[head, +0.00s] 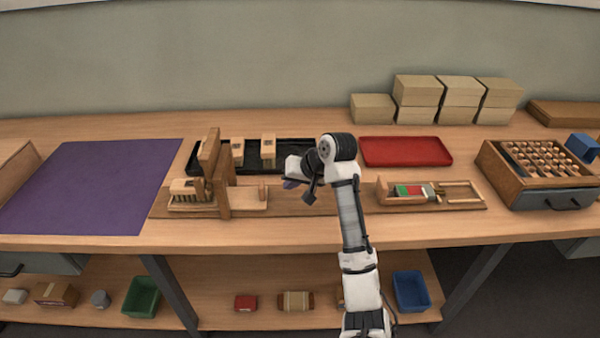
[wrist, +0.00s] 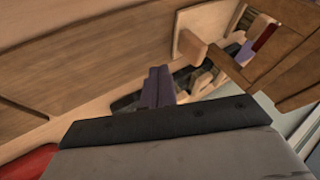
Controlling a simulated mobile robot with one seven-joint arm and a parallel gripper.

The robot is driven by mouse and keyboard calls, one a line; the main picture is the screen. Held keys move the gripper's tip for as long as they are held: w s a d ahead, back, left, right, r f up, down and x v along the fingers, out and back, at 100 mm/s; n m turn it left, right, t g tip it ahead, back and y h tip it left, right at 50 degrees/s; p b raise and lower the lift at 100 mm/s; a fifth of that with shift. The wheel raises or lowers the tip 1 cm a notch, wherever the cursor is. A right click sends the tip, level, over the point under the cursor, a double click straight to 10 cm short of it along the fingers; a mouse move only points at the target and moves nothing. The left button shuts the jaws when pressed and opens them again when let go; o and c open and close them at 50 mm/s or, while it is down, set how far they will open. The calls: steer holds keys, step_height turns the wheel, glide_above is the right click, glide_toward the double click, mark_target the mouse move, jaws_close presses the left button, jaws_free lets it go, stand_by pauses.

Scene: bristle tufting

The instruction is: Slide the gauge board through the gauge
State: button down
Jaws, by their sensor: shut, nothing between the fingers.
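The gauge is a brown wooden gate (head: 222,175) standing upright on a long wooden base (head: 295,201). A light wooden board with dark tufts (head: 187,192) lies on the base left of the gate; I take it to be the gauge board. A pale flat piece with a small peg (head: 248,197) lies right of the gate. My gripper (head: 290,184) is above the base, right of the gate and apart from it. In the wrist view its purple fingers (wrist: 157,88) are together with nothing between them. Brown posts, probably the gate, show upper right (wrist: 285,55). The board's far side is hidden.
A black tray (head: 205,158) with several wooden blocks lies behind the gauge. A purple mat (head: 90,185) is at left. A red tray (head: 405,152), a wooden fixture with coloured blocks (head: 430,194) and a box of pegs (head: 540,170) are at right. Stacked blocks stand behind.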

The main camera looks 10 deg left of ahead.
steer(key=shift+x, duration=1)
steer(key=shift+s+a+r+p, duration=0.1)
steer(key=shift+s+a+p, duration=0.15)
steer(key=shift+a, duration=0.35)
steer(key=shift+s+a+r+p, duration=0.15)
steer(key=shift+a+p, duration=0.2)
steer(key=shift+a, duration=0.3)
steer(key=shift+s+a+f, duration=0.15)
steer(key=shift+s+a, duration=0.05)
steer(key=shift+a, duration=0.4)
steer(key=shift+a, duration=0.1)
steer(key=a+p, duration=0.1)
steer(key=a, duration=0.1)
steer(key=s+a, duration=0.1)
steer(key=a, duration=0.1)
steer(key=shift+s+a+p, duration=0.1)
steer(key=shift+s+p, duration=0.05)
steer(key=shift+p, duration=0.25)
